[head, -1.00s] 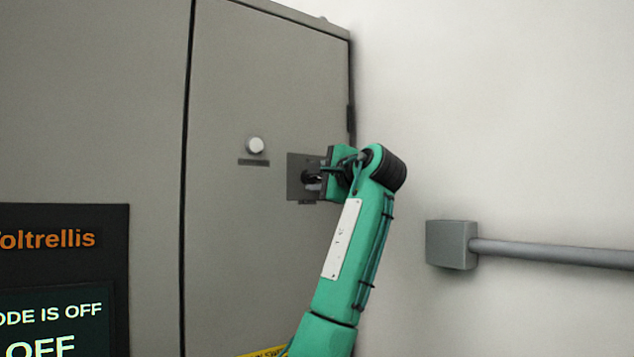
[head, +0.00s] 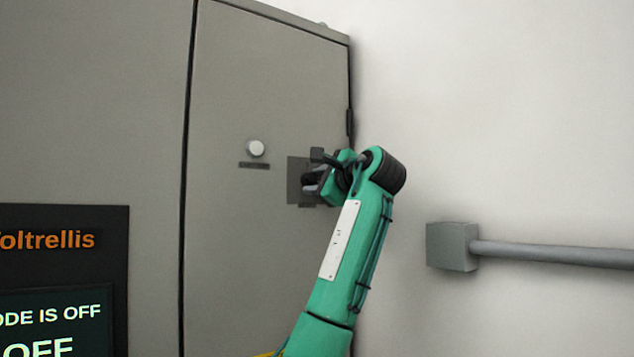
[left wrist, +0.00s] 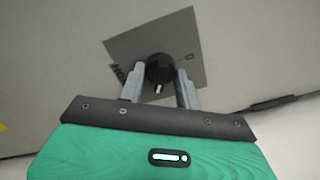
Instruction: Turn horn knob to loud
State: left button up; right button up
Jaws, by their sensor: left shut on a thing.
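The horn knob (left wrist: 159,70) is a round black knob with a white pointer mark, on a square grey plate (left wrist: 125,45) on the cabinet door. Lettering on the plate is partly hidden and too small to read in full. My left gripper (left wrist: 160,82) has its two grey fingers on either side of the knob and is shut on it. In the head view my left gripper (head: 312,184) is at the plate (head: 296,168), and its fingers and wrist hide most of the knob. My right gripper is not in view.
A white round button (head: 255,148) with a dark label sits left of the plate. A screen (head: 55,318) at lower left reads OFF. A grey box (head: 451,246) with a pipe (head: 550,254) is on the wall at right.

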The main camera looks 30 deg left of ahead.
pick_arm(q)
jog(key=o, duration=0.9)
jog(key=shift+w, duration=0.1)
jog(key=shift+o, duration=0.2)
jog(key=shift+d+f, duration=0.1)
jog(key=shift+d, duration=0.15)
jog(key=b+v, duration=0.6)
jog(key=v, duration=0.7)
jog(key=shift+d, duration=0.15)
